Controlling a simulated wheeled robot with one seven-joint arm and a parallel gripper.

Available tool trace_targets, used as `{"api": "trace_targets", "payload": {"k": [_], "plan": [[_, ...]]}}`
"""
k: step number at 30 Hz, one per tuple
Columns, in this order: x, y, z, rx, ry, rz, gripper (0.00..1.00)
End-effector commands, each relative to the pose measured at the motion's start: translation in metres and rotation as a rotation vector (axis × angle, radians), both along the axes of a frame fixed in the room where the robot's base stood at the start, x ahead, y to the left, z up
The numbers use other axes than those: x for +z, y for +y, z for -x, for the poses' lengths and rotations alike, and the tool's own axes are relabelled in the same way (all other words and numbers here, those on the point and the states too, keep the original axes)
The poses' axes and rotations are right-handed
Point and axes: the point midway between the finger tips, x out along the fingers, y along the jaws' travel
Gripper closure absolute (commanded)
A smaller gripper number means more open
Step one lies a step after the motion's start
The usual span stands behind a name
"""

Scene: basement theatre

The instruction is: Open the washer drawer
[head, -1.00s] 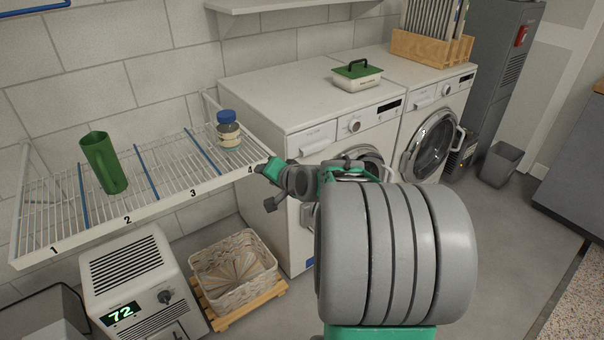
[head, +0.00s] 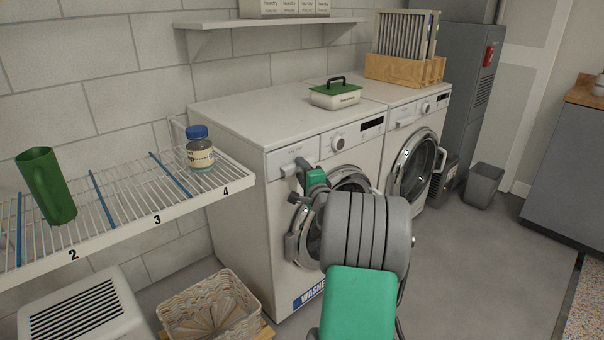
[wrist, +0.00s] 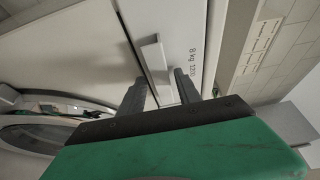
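The white washer (head: 235,200) stands left of a second machine, with a "WASHER" label low on its front. Its closed drawer (head: 279,157) is at the top left of the front panel. In the wrist view the drawer's pale bar handle (wrist: 154,58) shows ahead of my gripper (wrist: 160,84). The two dark fingers are apart, one on each side of the handle's near end. No grip on the handle shows. In the head view my gripper (head: 302,165) is at the drawer front, and my arm hides part of the round door.
A wire shelf (head: 130,215) with a green pitcher (head: 46,186) and a blue-capped jar (head: 199,149) is left of the washer. A wicker basket (head: 212,305) sits below. A green-lidded box (head: 335,93) stands on top of the machines.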

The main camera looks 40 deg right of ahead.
Motion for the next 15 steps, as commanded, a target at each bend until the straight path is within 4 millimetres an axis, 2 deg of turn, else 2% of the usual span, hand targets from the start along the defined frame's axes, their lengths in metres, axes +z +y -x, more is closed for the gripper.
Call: {"api": "trace_targets", "payload": {"k": [5, 15], "plan": [[0.0003, -0.0007, 0.0007, -0.001, 0.0, 0.001, 0.62], [-0.0004, -0.0011, 0.0013, -0.002, 0.001, 0.001, 0.89]]}}
